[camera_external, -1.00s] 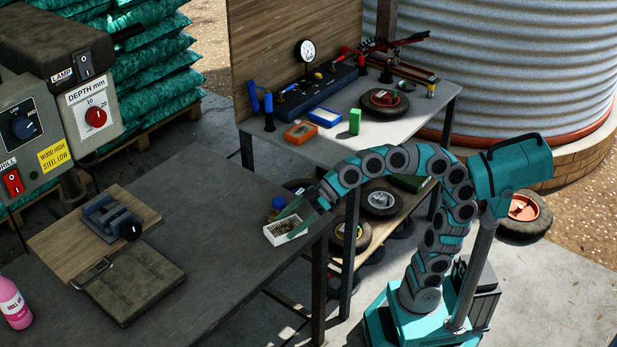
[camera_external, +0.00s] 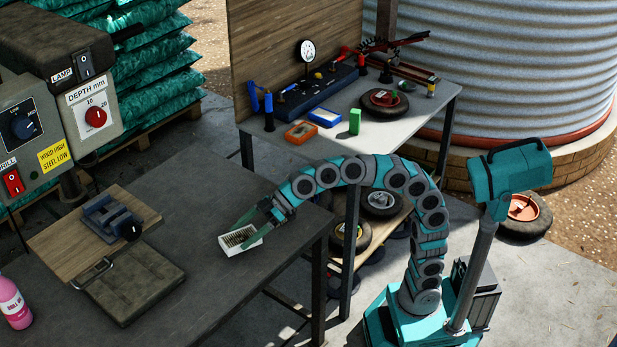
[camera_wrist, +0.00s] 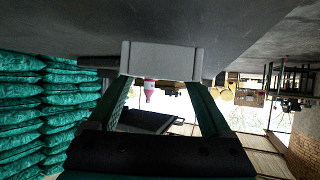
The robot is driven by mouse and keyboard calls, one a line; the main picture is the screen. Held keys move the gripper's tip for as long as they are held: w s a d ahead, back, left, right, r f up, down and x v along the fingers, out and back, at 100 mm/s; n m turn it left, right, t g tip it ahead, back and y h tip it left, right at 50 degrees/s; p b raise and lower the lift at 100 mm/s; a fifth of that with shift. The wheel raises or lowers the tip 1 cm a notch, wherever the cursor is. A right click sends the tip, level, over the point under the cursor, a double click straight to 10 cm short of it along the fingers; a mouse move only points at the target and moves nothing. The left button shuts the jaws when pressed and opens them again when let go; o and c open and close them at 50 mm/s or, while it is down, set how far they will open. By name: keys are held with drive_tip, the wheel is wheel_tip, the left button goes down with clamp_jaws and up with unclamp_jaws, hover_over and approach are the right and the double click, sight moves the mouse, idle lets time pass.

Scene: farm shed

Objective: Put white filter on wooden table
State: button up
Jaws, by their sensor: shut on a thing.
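The white filter (camera_external: 229,246) is a small rectangular frame with a brownish pleated face. My gripper (camera_external: 246,234) is shut on it, with one green finger along each side. In the wrist view the filter's plain pale side (camera_wrist: 162,60) spans between the two finger ends (camera_wrist: 161,82). The filter is over the right part of the large dark-topped table (camera_external: 190,290), inside its right edge. It looks low and close to the top, but I cannot tell whether it touches. The top looks dark grey rather than clearly wooden.
A blue vise (camera_external: 108,215) on a wooden board (camera_external: 65,245), a dark flat pad (camera_external: 135,285) and a pink bottle (camera_external: 12,303) occupy the table's left side. A drill control box (camera_external: 30,125) stands behind. Bare tabletop surrounds the filter. A cluttered workbench (camera_external: 400,125) stands behind.

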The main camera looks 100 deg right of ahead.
sight(256, 230)
drive_tip(key=shift+w, duration=0.55)
drive_tip(key=shift+f+b, duration=0.5)
drive_tip(key=shift+f, duration=1.1)
drive_tip(key=shift+f, duration=0.15)
drive_tip(key=o, duration=1.3)
drive_tip(key=p+v, duration=0.1)
drive_tip(key=v, duration=0.6)
drive_tip(key=shift+a, duration=0.1)
drive_tip(key=shift+s, duration=0.4)
